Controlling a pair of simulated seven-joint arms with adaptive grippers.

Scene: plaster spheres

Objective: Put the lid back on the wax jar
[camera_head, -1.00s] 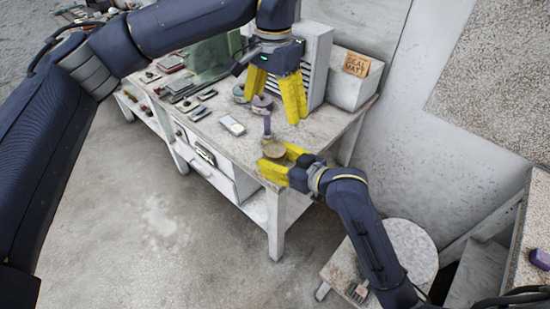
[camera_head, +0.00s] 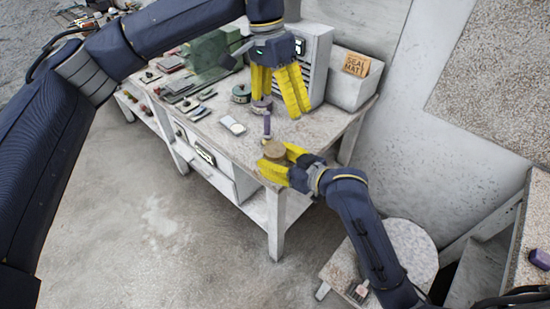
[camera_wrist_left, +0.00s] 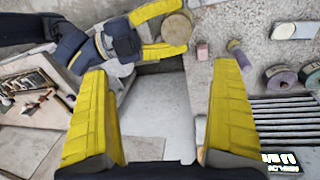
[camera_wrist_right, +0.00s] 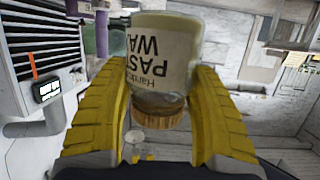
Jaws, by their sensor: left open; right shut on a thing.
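My right gripper (camera_head: 275,163) is shut on the wax jar (camera_wrist_right: 165,55), a pale jar with a cream "PAST… WA…" label, held beside the near end of the workbench (camera_head: 225,142). The label reads upside down in the right wrist view. A brown, round lid-like piece (camera_wrist_right: 158,116) covers one end of the jar; it faces up as a tan disc in the head view (camera_head: 274,150) and left wrist view (camera_wrist_left: 173,32). I cannot tell how firmly it sits. My left gripper (camera_head: 280,106) is open, pointing down over the bench, with nothing between its fingers (camera_wrist_left: 165,70).
A purple-handled tool (camera_head: 267,125) stands close behind the jar. Green (camera_head: 241,93) and purple (camera_head: 262,104) rolls and a white flat device (camera_head: 232,125) lie on the bench. A round stool (camera_head: 410,245) is below.

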